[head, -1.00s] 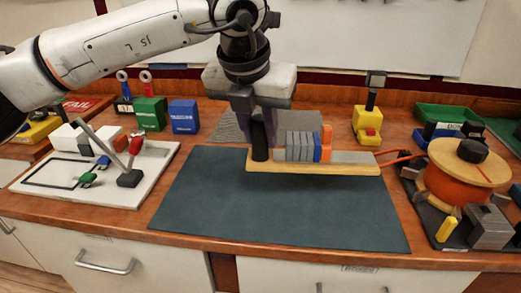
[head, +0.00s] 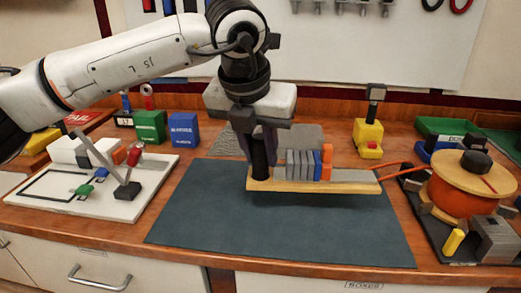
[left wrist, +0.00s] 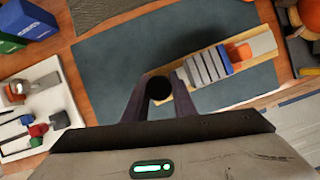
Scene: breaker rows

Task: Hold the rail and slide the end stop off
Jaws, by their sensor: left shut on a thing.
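A wooden base (head: 300,186) lies on the dark mat and carries a grey rail (head: 352,176). Several grey blocks (head: 300,165), a blue block (head: 318,166) and an orange block (head: 326,160), likely the end stop, stand on the rail. Bare rail shows to the right of the orange block. My left gripper (head: 259,158) points down at the base's left end, shut on a black round post (head: 258,180). The left wrist view shows the post's top (left wrist: 158,90) between the fingers and the orange block (left wrist: 239,53) farther along. My right gripper is not in view.
The dark mat (head: 270,235) is clear in front of the base. A white board (head: 50,200) with levers stands left. An orange spool (head: 455,195) with a wooden top stands right, and an orange cable (head: 400,170) reaches toward the rail. A yellow stand (head: 368,138) is behind.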

